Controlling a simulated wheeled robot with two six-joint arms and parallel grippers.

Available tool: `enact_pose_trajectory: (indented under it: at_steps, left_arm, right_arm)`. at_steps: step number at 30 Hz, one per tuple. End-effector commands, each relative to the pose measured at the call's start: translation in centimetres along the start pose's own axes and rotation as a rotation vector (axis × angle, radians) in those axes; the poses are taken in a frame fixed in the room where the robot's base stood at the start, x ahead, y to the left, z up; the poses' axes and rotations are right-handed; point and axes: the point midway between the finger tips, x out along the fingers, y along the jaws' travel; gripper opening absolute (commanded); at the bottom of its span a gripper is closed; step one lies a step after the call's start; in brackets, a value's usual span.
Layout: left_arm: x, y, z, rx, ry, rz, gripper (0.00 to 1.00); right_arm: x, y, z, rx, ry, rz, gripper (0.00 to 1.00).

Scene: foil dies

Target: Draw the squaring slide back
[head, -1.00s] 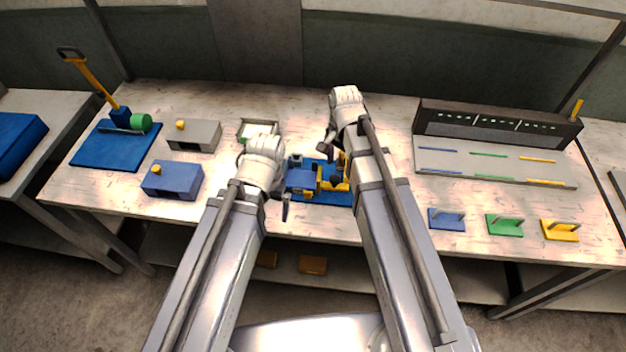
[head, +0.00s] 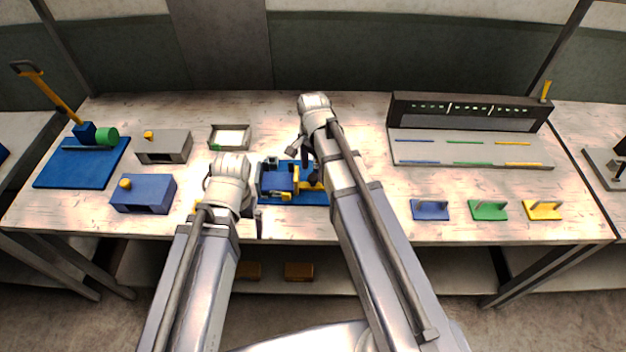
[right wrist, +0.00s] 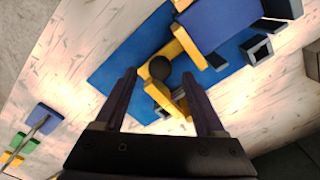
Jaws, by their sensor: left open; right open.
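The blue fixture (head: 280,180) sits on a blue base plate near the middle of the table in the head view. It carries yellow parts. In the right wrist view, a yellow upright part (right wrist: 186,44) with a dark round knob (right wrist: 160,68) stands over the blue base (right wrist: 118,72); it looks like the squaring slide. My right gripper (right wrist: 160,80) is open, its fingers on either side of the knob in that view. Contact cannot be told. My left gripper (head: 247,220) is open and empty, left of the fixture at the table's front edge; its far finger is hidden.
A grey box (head: 165,147), a blue box (head: 145,193) and a tray (head: 230,125) lie to the left. Blue, green and yellow handled blocks (head: 430,210) stand to the right, before a dark rack (head: 470,110).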

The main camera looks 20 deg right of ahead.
Motion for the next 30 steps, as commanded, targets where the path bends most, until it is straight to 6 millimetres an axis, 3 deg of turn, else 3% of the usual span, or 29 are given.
enact_pose_trajectory:
  at_steps: [1,5,16,30]
  left_arm:
    - [1.4,0.1,-0.1,0.000,0.000,0.000,1.00]
    - [2.4,0.2,-0.1,-0.001,0.000,0.000,1.00]
    - [2.5,0.2,-0.1,-0.001,0.000,0.000,1.00]
    - [2.5,0.2,-0.1,-0.001,0.000,0.000,1.00]
  right_arm:
    - [1.4,0.0,0.0,0.000,0.000,0.000,0.72]
    - [2.4,0.0,0.0,0.000,0.000,0.000,0.72]
    - [2.5,0.0,0.0,0.000,0.000,0.000,0.71]
    - [2.5,0.0,0.0,0.000,0.000,0.000,0.18]
